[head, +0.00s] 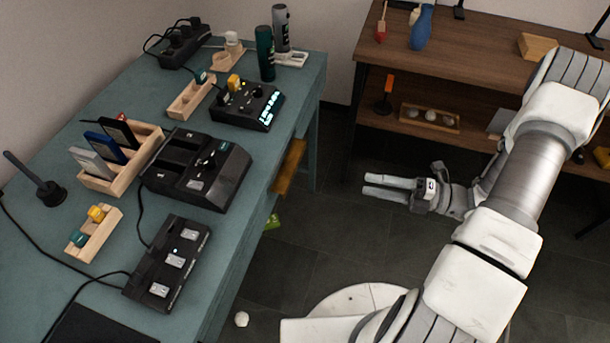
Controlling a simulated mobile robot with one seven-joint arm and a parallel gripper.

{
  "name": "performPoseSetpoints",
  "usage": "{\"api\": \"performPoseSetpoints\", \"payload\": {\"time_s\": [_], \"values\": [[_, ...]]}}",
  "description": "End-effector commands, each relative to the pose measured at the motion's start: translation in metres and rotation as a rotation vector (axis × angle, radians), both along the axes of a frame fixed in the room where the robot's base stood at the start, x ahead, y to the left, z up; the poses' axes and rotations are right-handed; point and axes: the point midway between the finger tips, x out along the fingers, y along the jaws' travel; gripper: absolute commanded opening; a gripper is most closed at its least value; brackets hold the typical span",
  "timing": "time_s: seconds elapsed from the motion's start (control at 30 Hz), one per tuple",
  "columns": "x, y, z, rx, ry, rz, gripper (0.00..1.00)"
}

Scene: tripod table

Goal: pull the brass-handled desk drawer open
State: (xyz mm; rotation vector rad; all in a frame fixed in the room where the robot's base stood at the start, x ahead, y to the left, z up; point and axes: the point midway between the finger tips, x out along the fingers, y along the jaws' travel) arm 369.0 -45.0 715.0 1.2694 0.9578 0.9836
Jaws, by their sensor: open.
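The desk (232,232) is teal and stands at the left in the head view. A brass-coloured handle (289,167) sticks out from its front side, below the top edge. The drawer front itself is seen too steeply to tell whether it is open. My gripper (368,185) is open and empty, its two fingers pointing left toward the desk. It is to the right of the handle and apart from it, over the dark floor.
A black console (195,170), a pedal box (168,262) and wooden holders (120,158) crowd the desk top. A brown shelf (465,60) stands behind my arm. A green item (272,221) and a white ball (241,319) lie low by the desk. Floor between gripper and handle looks clear.

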Motion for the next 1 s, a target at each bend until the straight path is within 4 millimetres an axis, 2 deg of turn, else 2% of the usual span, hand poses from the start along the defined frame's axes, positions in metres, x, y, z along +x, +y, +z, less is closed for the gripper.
{"api": "performPoseSetpoints", "payload": {"time_s": [0.03, 0.1, 0.27, 0.8, 1.0], "values": [[0.000, -0.002, -0.008, 0.022, 0.024, -0.019, 0.55], [0.001, -0.003, -0.013, 0.040, 0.043, -0.037, 0.55], [0.006, 0.008, -0.014, 0.050, 0.054, -0.043, 0.55], [0.043, 0.115, -0.015, 0.048, 0.050, -0.037, 0.55], [0.055, 0.145, -0.014, 0.047, 0.050, -0.040, 0.55]]}}
